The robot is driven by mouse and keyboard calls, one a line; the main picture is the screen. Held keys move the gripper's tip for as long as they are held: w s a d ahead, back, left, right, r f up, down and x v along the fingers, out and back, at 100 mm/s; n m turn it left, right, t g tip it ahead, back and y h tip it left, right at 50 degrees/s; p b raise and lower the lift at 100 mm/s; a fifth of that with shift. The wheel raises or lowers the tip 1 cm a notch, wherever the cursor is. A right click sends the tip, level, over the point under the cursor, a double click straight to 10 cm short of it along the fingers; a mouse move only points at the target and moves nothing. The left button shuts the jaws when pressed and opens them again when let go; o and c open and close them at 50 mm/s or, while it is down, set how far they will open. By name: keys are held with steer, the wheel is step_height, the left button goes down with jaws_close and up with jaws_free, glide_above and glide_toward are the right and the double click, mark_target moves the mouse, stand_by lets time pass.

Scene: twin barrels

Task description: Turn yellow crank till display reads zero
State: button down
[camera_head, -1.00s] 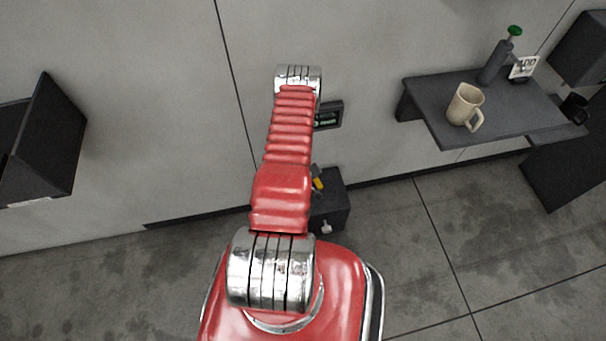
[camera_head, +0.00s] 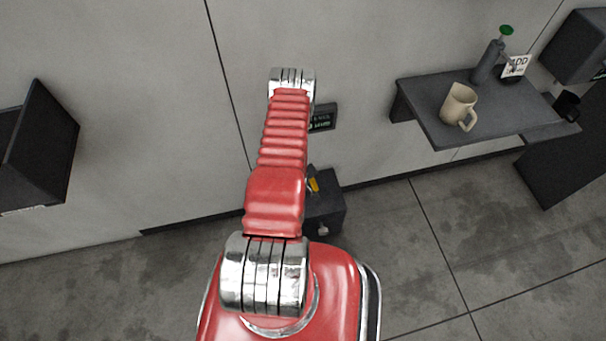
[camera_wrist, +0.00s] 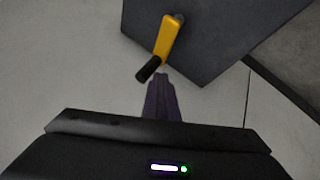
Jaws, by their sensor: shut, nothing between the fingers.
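The yellow crank (camera_wrist: 168,38) with its black handle knob (camera_wrist: 149,69) sits on a dark box (camera_wrist: 215,40) in the wrist view. In the head view a bit of the yellow crank (camera_head: 313,185) shows on the dark box (camera_head: 326,205), right of my red arm, which hides part of it. The display (camera_head: 322,118) is a small dark panel on the wall above the box, partly hidden by my arm; its figures are too small to read. My gripper (camera_wrist: 162,78) is shut and empty, its tips close below the knob; I cannot tell whether they touch.
A dark shelf (camera_head: 420,112) on the right wall holds a beige mug (camera_head: 457,104), a dark bottle with a green top (camera_head: 490,60) and a white sign (camera_head: 515,66). A dark open box (camera_head: 45,145) juts out at left. The floor at right is clear.

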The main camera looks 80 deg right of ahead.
steer(key=w+a+r, duration=0.4)
steer(key=a+r, duration=0.4)
steer(key=shift+w+a, duration=0.2)
steer(key=shift+w, duration=0.05)
stand_by(0.4)
steer(key=shift+a+f, duration=0.1)
steer(key=shift+f, duration=0.05)
stand_by(0.5)
